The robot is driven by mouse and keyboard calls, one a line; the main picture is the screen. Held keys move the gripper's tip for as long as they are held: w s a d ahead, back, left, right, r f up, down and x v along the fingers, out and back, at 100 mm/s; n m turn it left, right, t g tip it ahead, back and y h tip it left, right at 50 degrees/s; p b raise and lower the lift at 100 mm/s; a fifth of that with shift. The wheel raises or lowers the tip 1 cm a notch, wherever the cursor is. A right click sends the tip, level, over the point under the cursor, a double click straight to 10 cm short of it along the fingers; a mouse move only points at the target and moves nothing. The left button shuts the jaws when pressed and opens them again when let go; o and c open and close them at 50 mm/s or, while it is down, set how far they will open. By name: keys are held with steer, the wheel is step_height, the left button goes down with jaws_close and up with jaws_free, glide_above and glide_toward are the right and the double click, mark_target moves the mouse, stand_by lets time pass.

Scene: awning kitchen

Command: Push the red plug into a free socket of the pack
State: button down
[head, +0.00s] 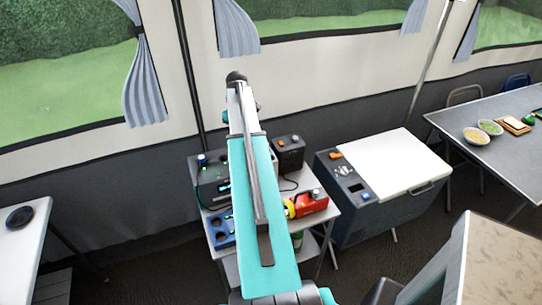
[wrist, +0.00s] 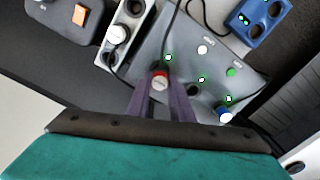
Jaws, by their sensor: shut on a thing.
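The red plug (wrist: 160,74), with a red rim and a pale face, sits between the fingertips of my gripper (wrist: 160,89) in the wrist view. My gripper is shut on it, over the edge of the grey pack (wrist: 214,59). The pack's panel has a dark open socket (wrist: 194,90) right of the plug and several small green lights. A blue-ringed white plug (wrist: 226,114) is in the pack's lower right part. I cannot tell whether the red plug touches the pack. In the head view my arm hides the gripper and part of the pack (head: 209,184).
A pale strip with a white plug (wrist: 117,35) lies beside the pack. A blue holed block (head: 221,228) and a red-yellow item (head: 308,204) share the small table. A black box (head: 288,153) stands behind; a white-lidded cooler (head: 388,167) is right. Dark cables cross here.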

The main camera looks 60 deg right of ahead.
steer(key=shift+f+b, duration=0.5)
steer(key=shift+f, duration=1)
stand_by(1.9)
steer(key=c, duration=1.3)
jaws_free()
steer(key=shift+o, duration=0.2)
steer(key=shift+r, duration=0.15)
steer(key=shift+r+p, duration=2)
steer(key=shift+r, duration=1.35)
steer(key=shift+s, duration=0.15)
